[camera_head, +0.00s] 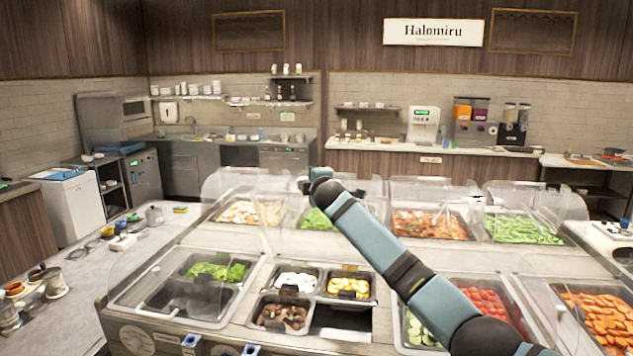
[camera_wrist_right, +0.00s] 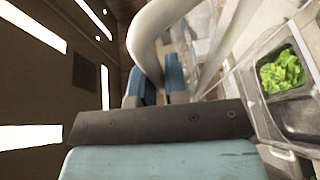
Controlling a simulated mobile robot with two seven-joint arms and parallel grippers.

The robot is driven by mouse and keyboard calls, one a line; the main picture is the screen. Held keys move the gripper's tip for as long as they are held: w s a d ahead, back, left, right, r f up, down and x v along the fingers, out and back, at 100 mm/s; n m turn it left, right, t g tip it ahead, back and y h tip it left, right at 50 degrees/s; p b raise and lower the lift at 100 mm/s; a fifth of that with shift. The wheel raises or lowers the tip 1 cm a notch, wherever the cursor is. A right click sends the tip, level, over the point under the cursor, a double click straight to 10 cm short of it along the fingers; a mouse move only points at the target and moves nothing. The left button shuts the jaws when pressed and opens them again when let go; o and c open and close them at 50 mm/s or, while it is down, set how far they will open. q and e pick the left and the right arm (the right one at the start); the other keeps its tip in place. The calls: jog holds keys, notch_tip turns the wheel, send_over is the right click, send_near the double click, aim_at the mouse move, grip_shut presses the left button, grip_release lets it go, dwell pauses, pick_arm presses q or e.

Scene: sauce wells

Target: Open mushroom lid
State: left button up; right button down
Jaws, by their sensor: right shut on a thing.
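My right arm reaches from the lower right to the back row of the counter in the head view. Its gripper (camera_head: 308,184) is at the upper edge of the clear lids there. In the right wrist view the blue fingers (camera_wrist_right: 160,85) are closed around part of a pale curved bar (camera_wrist_right: 152,40), which looks like a lid handle. I cannot tell which lid it belongs to. A clear lid (camera_head: 225,184) stands over a pan of pale sliced pieces (camera_head: 250,213), possibly mushrooms. Brown pieces (camera_head: 283,314) lie in a front pan. My left gripper is not in view.
Lettuce lies in a front pan (camera_head: 216,271) and shows in the right wrist view (camera_wrist_right: 283,72). Other clear lids (camera_head: 430,190) stand over the back right pans. Carrots (camera_head: 603,312) and tomatoes (camera_head: 484,305) are at the front right. A side counter (camera_head: 95,262) runs along the left.

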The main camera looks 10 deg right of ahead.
dwell(0.3)
jog(key=c, duration=1.4)
grip_release()
jog(key=shift+c, duration=0.2)
jog(key=s+d+r+b, duration=0.1)
jog(key=s+b, duration=0.2)
jog(key=s, duration=1)
jog(key=shift+s+d, duration=0.3)
jog(key=shift+s, duration=0.1)
